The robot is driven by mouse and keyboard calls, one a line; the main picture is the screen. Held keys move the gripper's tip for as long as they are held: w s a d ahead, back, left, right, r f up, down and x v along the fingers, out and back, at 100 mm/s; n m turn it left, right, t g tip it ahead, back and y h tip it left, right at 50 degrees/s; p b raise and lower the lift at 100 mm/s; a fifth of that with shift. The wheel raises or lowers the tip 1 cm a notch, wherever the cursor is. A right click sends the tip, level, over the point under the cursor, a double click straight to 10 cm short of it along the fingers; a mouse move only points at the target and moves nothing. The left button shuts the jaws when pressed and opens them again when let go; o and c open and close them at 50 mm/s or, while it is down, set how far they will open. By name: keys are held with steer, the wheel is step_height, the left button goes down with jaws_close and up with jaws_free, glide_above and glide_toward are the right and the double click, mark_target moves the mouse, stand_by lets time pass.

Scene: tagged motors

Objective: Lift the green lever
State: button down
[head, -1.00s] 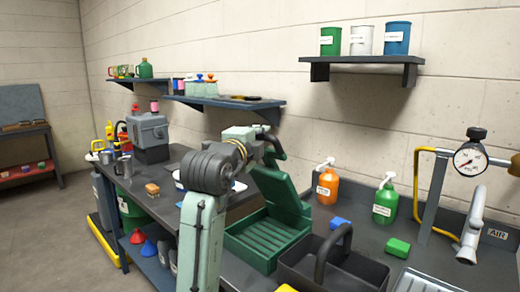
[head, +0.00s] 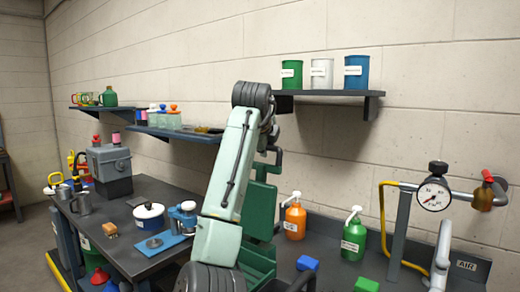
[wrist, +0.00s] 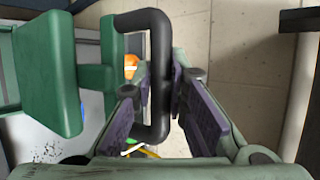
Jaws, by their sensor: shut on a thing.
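The green lever (head: 263,196) stands nearly upright above a green base (head: 258,262) on the bench in the head view. Its dark looped handle (wrist: 133,22) shows in the wrist view, joined to the lever's green body (wrist: 48,80) at left. My gripper (wrist: 168,88) is shut on the handle's straight bar, with a purple-padded finger on each side. In the head view my arm covers part of the lever and base, and the fingers are hard to make out.
Shelves with cans (head: 291,74) and jars hang on the wall behind. A pot (head: 148,215) stands at left.

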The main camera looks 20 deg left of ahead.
steer(key=shift+w+d+f, duration=0.1)
steer(key=shift+w+d, duration=0.05)
steer(key=shift+w, duration=0.25)
steer(key=c, duration=1.6)
jaws_free()
steer(key=shift+o, duration=0.2)
steer(key=v, duration=1.2)
